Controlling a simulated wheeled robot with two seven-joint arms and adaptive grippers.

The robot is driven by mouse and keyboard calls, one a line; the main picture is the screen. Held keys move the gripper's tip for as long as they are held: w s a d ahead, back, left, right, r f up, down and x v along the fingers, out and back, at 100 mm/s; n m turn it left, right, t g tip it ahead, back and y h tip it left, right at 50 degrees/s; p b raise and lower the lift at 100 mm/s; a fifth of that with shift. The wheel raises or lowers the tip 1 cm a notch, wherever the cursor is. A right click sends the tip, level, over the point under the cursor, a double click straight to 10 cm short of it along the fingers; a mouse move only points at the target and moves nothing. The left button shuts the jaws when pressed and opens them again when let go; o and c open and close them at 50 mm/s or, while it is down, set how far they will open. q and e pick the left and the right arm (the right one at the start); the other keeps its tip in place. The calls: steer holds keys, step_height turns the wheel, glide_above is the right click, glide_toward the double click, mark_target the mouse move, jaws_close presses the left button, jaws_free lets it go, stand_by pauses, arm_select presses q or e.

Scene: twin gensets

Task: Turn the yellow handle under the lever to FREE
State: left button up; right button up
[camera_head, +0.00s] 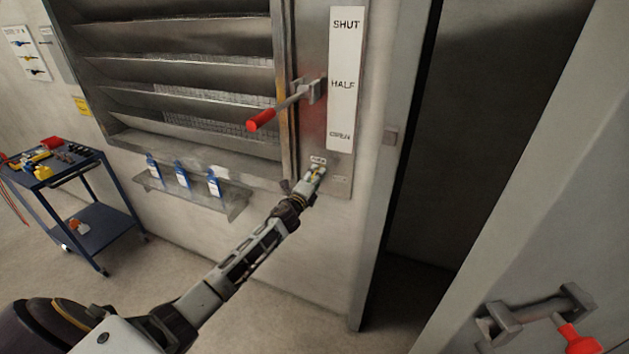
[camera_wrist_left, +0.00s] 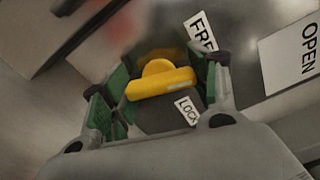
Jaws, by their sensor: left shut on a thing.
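The yellow handle (camera_wrist_left: 160,82) sits on the grey plate under the lever, between the green pads of my left gripper (camera_wrist_left: 160,90). The gripper is shut on it. In the wrist view the handle's bar lies across the jaws, with the FREE label (camera_wrist_left: 200,30) above its right end and the LOCK label (camera_wrist_left: 187,110) below it. I cannot tell which label it points to. In the head view my left gripper (camera_head: 316,176) reaches the plate's bottom and mostly hides the handle. The lever with red grip (camera_head: 262,120) sticks out near HALF. My right gripper is out of view.
Left of the plate are a louvre (camera_head: 180,75) and a shelf (camera_head: 195,195) with blue-labelled bottles. A blue tool cart (camera_head: 90,240) stands at far left. A dark opening lies right of the plate, then a grey door (camera_head: 540,200) with a handle.

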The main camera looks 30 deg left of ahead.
arm_select(q)
steer(key=shift+f+n, duration=0.1)
steer(key=shift+n, duration=1.6)
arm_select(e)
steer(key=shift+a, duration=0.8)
arm_select(q)
steer(key=o, duration=0.9)
steer(key=shift+c, duration=0.2)
steer(key=shift+o, duration=0.9)
steer(key=s, duration=1.2)
steer(key=shift+d, duration=0.35)
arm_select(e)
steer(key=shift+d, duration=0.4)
